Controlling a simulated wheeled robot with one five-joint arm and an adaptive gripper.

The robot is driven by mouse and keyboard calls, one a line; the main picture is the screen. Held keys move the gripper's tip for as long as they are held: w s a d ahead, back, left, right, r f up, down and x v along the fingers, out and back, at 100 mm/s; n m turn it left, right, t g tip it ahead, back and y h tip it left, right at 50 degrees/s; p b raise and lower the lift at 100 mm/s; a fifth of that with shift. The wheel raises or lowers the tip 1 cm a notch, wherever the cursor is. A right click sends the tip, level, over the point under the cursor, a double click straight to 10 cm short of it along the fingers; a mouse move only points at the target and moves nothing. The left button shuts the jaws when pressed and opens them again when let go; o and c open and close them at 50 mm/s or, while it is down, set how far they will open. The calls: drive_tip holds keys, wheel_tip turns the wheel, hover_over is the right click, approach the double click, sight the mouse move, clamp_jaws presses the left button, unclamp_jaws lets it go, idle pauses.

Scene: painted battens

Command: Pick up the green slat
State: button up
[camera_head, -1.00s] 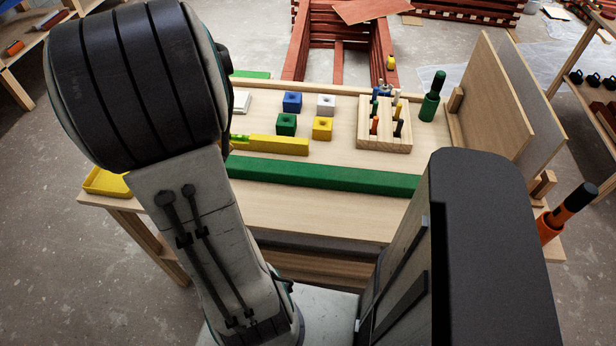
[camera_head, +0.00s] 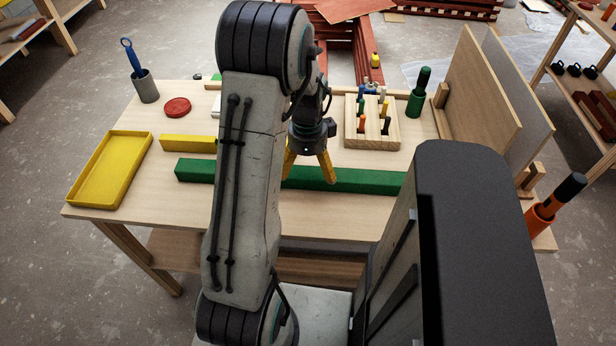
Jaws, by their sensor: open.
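The green slat (camera_head: 362,180) is a long bar lying left to right across the near part of the wooden table. My arm hides a stretch of it left of its middle; its left end shows beyond the arm. My gripper (camera_head: 309,178) has yellow fingers spread open, pointing down. It appears over or just at the slat near its middle. I cannot tell how high the fingertips are above the slat.
A yellow bar (camera_head: 187,142) lies behind the slat's left part. A yellow tray (camera_head: 82,193) is at the table's left end. A wooden block with pegs (camera_head: 372,137), a green holder (camera_head: 416,104) and upright boards (camera_head: 478,90) stand at right. The small blocks are mostly hidden by my arm.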

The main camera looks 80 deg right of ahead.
sight(308, 175)
drive_tip(key=shift+d+f, duration=0.1)
drive_tip(key=shift+f, duration=2.6)
drive_tip(key=shift+d+r, duration=0.1)
drive_tip(key=c, duration=1.4)
